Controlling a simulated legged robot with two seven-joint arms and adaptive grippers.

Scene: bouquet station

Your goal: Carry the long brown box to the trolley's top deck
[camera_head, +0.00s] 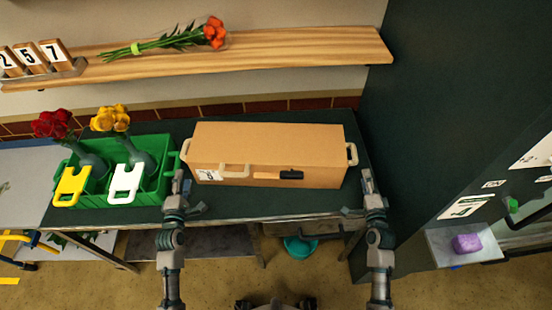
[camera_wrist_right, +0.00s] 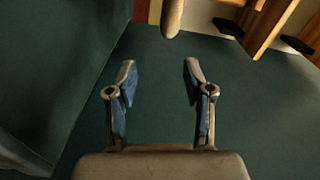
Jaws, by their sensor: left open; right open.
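The long brown box (camera_head: 270,146) lies on the dark green table, with a pale handle at each end. Its front face carries a pale handle, a black handle and a small label. My left gripper (camera_head: 185,190) is open at the table's front, near the box's left end and apart from the left handle. My right gripper (camera_head: 366,190) is open near the box's right end, in front of the right handle (camera_head: 352,154). In the right wrist view my open right gripper (camera_wrist_right: 158,75) is empty, and a pale rounded handle end (camera_wrist_right: 172,18) shows ahead of it. I cannot identify the trolley with certainty.
A green crate (camera_head: 160,190) with red and yellow flowers and yellow and white tags stands left of the box. A wooden shelf (camera_head: 300,47) with a bouquet hangs behind. A dark cabinet wall (camera_head: 410,120) rises close to my right gripper. A teal bowl (camera_head: 300,247) sits below.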

